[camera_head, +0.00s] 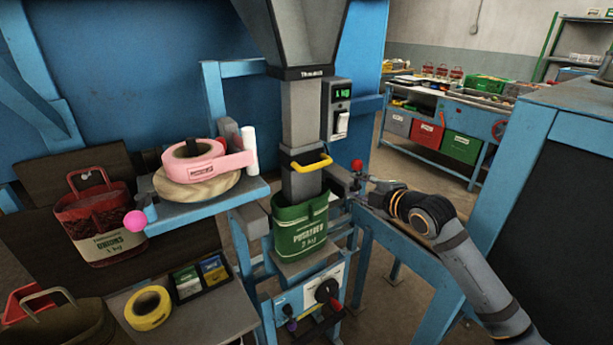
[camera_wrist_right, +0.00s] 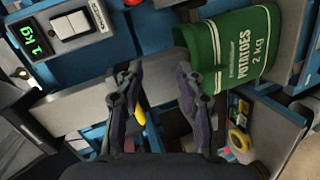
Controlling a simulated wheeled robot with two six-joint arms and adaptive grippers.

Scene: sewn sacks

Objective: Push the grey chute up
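The grey chute (camera_head: 301,185) hangs below the hopper, with a yellow handle (camera_head: 311,164) across its front. Its lower end goes into the mouth of a green potato sack (camera_head: 300,232). My right gripper (camera_head: 364,184) is to the right of the chute, beside the sack's top. In the wrist view the right gripper (camera_wrist_right: 158,68) is open, its fingers apart in front of the grey chute (camera_wrist_right: 78,108). Part of the yellow handle (camera_wrist_right: 140,116) shows beside the left finger, partly hidden. I cannot tell whether they touch. My left gripper is not in view.
A red knob (camera_head: 357,165) stands close to my right gripper. A display reading 1 kg (camera_head: 342,94) is above. A blue shelf (camera_head: 200,210) with pink tape (camera_head: 205,160) is left of the chute. A red onion sack (camera_head: 95,225) sits farther left.

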